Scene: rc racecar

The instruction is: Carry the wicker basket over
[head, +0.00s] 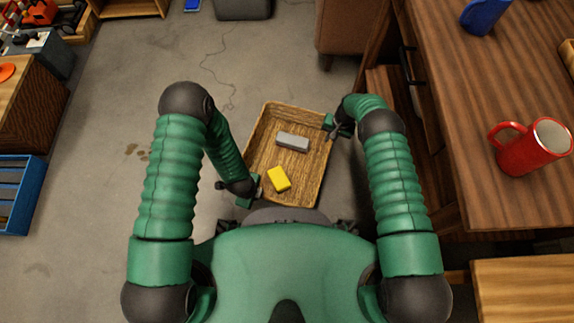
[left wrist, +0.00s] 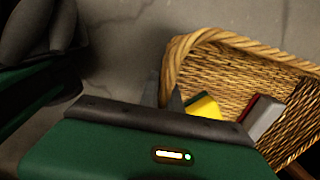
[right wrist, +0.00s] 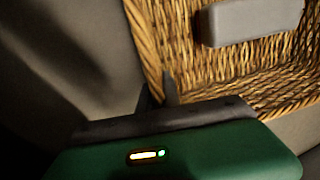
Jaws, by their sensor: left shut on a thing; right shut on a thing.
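The wicker basket (head: 262,132) is rectangular and woven, in front of my body in the head view. A grey block (head: 292,141) and a yellow block (head: 279,179) lie inside it. My left gripper (head: 256,190) is shut on the basket's left rim near its front corner; the rim also shows in the left wrist view (left wrist: 215,38). My right gripper (head: 330,126) is shut on the right rim near the far end; the basket wall shows in the right wrist view (right wrist: 146,50). The fingertips are partly hidden by the gripper bodies.
A wooden workbench (head: 450,90) with a red mug (head: 525,150) stands close on the right. A brown cabinet (head: 340,30) is behind the basket. A blue crate (head: 18,190) stands at the far left.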

